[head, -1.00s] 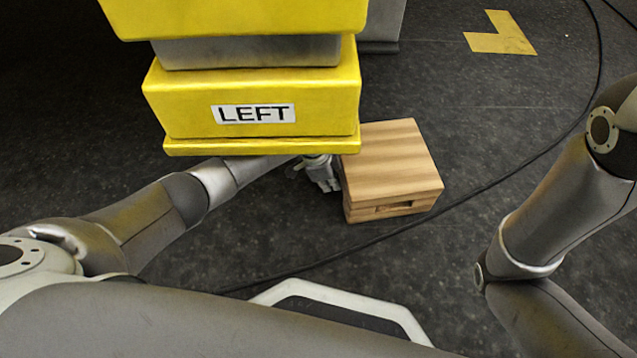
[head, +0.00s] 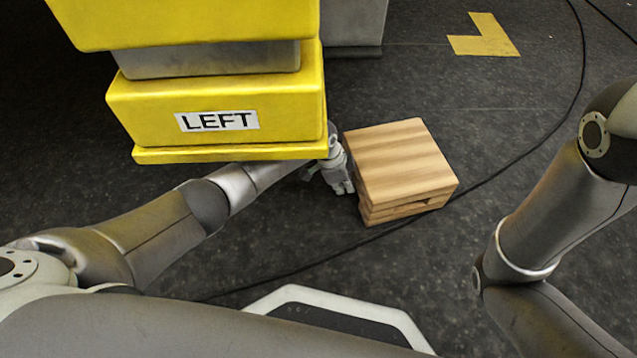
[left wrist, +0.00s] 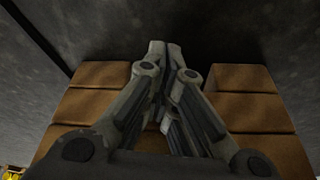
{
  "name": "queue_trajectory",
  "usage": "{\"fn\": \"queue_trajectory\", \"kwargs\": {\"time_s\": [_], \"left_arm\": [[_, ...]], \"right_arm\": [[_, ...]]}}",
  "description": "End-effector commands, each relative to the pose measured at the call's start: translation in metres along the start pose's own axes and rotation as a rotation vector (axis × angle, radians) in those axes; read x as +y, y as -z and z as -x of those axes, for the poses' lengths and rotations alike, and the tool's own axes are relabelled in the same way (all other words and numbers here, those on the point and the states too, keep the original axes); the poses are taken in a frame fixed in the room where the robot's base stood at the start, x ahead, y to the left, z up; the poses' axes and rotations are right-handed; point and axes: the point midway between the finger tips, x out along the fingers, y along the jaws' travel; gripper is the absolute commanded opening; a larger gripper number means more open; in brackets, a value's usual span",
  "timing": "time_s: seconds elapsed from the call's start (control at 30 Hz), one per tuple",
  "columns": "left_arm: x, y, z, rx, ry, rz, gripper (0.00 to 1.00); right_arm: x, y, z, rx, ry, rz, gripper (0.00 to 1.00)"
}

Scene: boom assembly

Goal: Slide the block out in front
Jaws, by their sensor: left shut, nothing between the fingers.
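The wooden block (head: 402,160) rests on the dark floor, just right of the yellow box marked LEFT (head: 225,105) in the head view. It has light striped wood on top, layered sides and a slot in its front side. My left gripper (head: 343,187) is at the block's left side, close to it, with its fingers pointing down. In the left wrist view its fingers (left wrist: 165,48) are together and empty, with wooden layers (left wrist: 90,103) showing on both sides. I cannot tell whether they touch the block. My right gripper is outside the views.
A thin black cable (head: 520,152) curves over the floor beside and in front of the block. A grey part (head: 352,25) stands behind the yellow box. A yellow floor mark (head: 484,38) lies at the back right.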

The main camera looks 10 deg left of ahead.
Motion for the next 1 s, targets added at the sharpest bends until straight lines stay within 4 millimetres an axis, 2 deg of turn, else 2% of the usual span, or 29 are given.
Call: {"fn": "queue_trajectory", "kwargs": {"time_s": [0.17,0.2,0.3,0.5,0.6,0.8,1.0], "left_arm": [[-0.001,0.003,0.024,0.006,0.004,-0.004,0.00],[0.000,-0.013,0.025,-0.001,0.001,0.002,0.00],[0.000,-0.038,0.032,-0.002,0.001,0.002,0.00],[0.000,-0.082,0.045,-0.003,0.000,0.002,0.00],[0.000,-0.097,0.050,-0.003,-0.001,0.001,0.00],[0.001,-0.113,0.055,-0.001,-0.002,-0.001,0.00],[0.001,-0.115,0.056,-0.001,-0.002,-0.001,0.00]], "right_arm": [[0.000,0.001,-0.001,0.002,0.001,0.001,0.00],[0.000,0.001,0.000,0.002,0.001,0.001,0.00],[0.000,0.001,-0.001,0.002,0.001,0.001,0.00],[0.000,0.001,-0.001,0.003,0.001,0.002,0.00],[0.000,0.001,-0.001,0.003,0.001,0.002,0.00],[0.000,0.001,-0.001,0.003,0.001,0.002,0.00],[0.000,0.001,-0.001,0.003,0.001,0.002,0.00]]}}
